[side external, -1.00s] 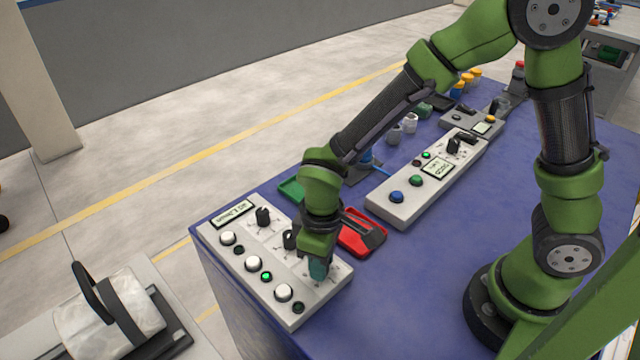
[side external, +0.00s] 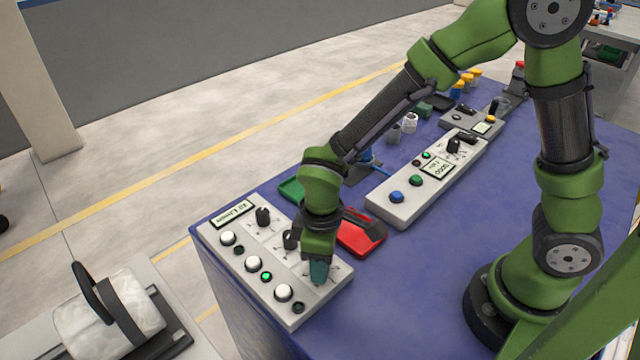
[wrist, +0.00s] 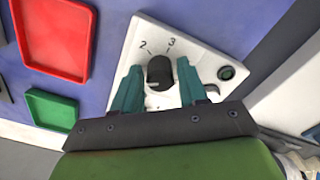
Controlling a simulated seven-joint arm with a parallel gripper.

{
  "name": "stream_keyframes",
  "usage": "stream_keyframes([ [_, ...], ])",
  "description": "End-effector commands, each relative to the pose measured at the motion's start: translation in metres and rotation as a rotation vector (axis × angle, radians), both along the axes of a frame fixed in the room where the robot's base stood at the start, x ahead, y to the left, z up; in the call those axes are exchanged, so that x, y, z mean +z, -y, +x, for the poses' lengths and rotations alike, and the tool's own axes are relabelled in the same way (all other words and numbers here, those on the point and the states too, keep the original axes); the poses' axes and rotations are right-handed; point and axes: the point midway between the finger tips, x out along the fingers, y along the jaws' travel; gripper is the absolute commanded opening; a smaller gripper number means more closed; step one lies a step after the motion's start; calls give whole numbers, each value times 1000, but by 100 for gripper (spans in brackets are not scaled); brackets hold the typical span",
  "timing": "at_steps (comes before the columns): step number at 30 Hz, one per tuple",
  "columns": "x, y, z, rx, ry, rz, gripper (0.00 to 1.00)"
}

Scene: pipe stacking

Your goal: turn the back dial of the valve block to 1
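A grey panel block (side external: 215,233) with three black dials, white buttons and a small display stands at the table's near left corner. Two of its dials show in the side view: the far one (side external: 263,215) and the middle one (side external: 290,239). My gripper (side external: 318,275) points down over the dial nearest the camera and hides it there. In the wrist view this black dial (wrist: 160,74) sits between my teal fingertips (wrist: 159,65), with narrow gaps on both sides. Marks 2 and 3 show above it; I cannot tell its setting. I cannot read the block's name.
A red tray (side external: 362,240) and a green tray (side external: 291,189) lie beside the block. A longer panel (side external: 400,210) with buttons and a dial stands further back. Blue tabletop right of the block is clear.

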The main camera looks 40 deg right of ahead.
Motion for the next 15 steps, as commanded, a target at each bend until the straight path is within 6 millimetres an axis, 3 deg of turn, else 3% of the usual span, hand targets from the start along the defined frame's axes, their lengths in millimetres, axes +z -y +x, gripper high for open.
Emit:
stream_keyframes([
  [2, 0, 0, 0, -1, -1, -1, 55],
  [11, 0, 0, -1, -2, -2, 0, 55],
  [15, 13, 0, 0, -3, 2, 1, 55],
])
